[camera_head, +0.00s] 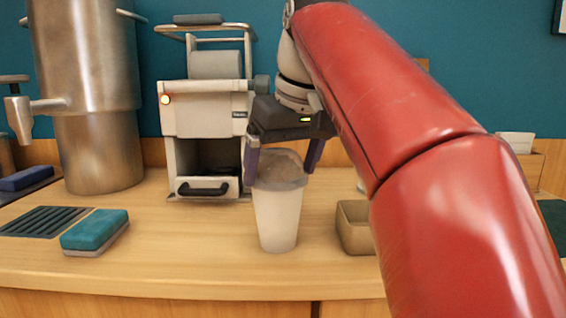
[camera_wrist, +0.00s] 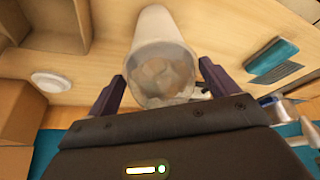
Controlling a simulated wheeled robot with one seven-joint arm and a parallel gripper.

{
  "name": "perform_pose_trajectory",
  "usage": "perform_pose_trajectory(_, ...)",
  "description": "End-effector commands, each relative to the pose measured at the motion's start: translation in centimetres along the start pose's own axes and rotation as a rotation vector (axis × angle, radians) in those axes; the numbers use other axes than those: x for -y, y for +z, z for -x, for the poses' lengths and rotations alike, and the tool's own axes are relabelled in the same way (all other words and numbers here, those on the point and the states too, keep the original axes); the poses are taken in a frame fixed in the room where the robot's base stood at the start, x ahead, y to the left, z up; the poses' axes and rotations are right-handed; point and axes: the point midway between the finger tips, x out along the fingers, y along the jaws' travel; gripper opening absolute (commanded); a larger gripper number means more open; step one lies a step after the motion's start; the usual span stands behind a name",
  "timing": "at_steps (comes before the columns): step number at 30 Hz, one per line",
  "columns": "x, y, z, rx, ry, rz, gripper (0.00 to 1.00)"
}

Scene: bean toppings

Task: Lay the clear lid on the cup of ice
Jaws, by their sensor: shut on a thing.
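The cup of ice (camera_head: 277,222) is a tall, pale, frosted cup standing upright on the wooden counter; its ice shows as brownish-grey lumps in the wrist view, where the cup (camera_wrist: 158,38) lies between my fingers. The clear lid (camera_head: 278,165) looks like a greyish see-through dome at the cup's mouth; in the wrist view the lid (camera_wrist: 160,98) is hard to tell from the ice behind it. My gripper (camera_head: 279,178) points down, with one finger on each side of the lid, shut on it. I cannot tell whether the lid touches the rim all round.
A tan open box (camera_head: 354,228) stands close right of the cup. A teal sponge (camera_head: 95,230) and a dark slotted grate (camera_head: 45,221) lie at left. A white machine (camera_head: 205,125) and a metal urn (camera_head: 90,95) stand behind. The counter in front of the cup is clear.

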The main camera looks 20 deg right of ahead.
Motion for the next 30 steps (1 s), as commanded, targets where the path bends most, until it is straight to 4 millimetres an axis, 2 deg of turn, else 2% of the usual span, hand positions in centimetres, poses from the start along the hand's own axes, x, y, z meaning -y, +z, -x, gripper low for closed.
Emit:
perform_pose_trajectory(10,0.0,0.1,-0.2,0.001,0.0,0.0,0.66)
perform_pose_trajectory(11,0.0,0.1,-0.2,0.001,0.0,0.0,0.88)
perform_pose_trajectory(14,0.0,0.1,-0.2,0.0,0.0,0.0,1.0)
perform_pose_trajectory(24,0.0,0.1,-0.1,0.0,0.0,0.0,1.0)
perform_pose_trajectory(30,0.0,-0.3,0.9,0.0,0.0,0.0,1.0)
